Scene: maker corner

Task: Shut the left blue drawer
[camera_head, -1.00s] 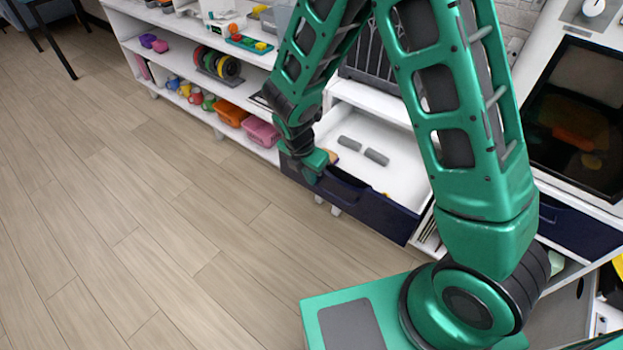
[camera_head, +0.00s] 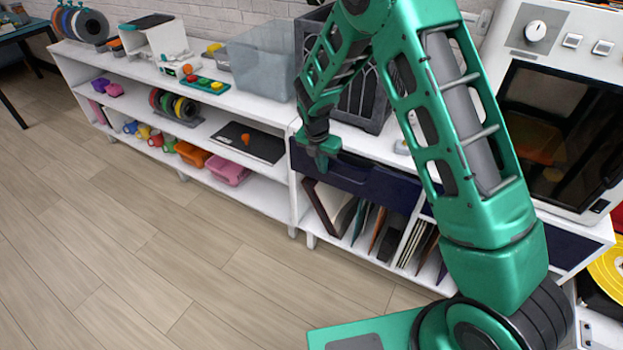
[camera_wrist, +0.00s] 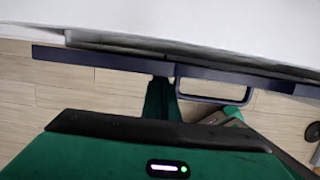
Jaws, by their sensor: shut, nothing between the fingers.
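Open shelves below the drawer hold upright folders (camera_head: 370,225). A dark crate-like box (camera_head: 372,100) stands on the cabinet top behind my arm. A lower white shelf unit (camera_head: 250,125) with toys stands to the left. The wooden floor (camera_head: 150,250) in front is clear.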

